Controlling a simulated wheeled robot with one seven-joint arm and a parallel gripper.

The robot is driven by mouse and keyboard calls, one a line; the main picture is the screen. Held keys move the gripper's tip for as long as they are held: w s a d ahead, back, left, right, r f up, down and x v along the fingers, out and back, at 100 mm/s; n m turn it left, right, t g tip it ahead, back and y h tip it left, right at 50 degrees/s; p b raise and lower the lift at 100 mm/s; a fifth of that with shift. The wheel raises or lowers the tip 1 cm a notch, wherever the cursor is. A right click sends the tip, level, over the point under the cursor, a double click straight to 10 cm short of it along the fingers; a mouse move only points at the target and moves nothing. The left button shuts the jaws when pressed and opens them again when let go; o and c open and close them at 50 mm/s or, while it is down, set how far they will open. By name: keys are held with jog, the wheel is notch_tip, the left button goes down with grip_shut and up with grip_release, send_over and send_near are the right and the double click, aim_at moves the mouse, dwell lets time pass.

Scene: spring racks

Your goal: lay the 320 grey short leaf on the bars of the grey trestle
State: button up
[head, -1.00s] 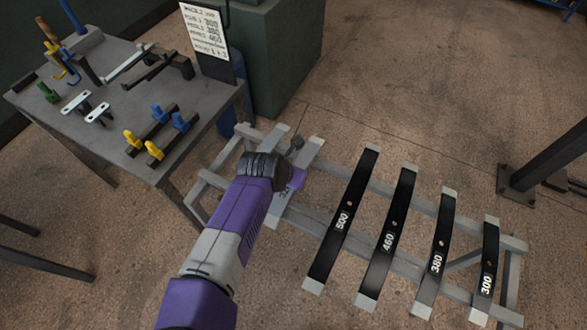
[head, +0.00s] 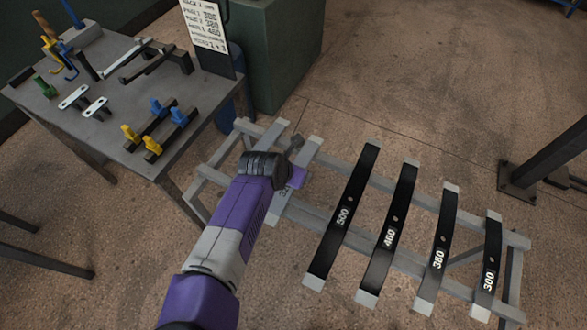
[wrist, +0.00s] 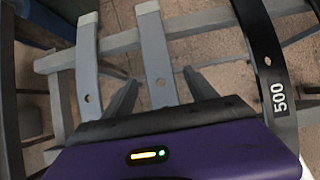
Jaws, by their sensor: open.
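Two plain grey leaves lie across the bars of the grey trestle (head: 383,183) at its left end. The right grey leaf (head: 310,150) is partly hidden by my arm; it also shows in the wrist view (wrist: 153,40). The left grey leaf (head: 270,134) also shows in the wrist view (wrist: 87,50). I cannot read a 320 on either. My gripper (wrist: 160,80) is open, with one finger on each side of the right grey leaf. In the head view my gripper (head: 297,163) is mostly hidden behind my wrist.
Several black leaves marked 500 (head: 342,215), 460 (head: 389,235), 380 (head: 438,258) and 300 (head: 489,280) lie to the right on the bars. A workbench (head: 95,142) with clamps and a sign (head: 205,35) stands left. A dark post (head: 550,155) stands right.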

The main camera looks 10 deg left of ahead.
jog(key=shift+b+v, duration=0.3)
jog(key=shift+v, duration=3.6)
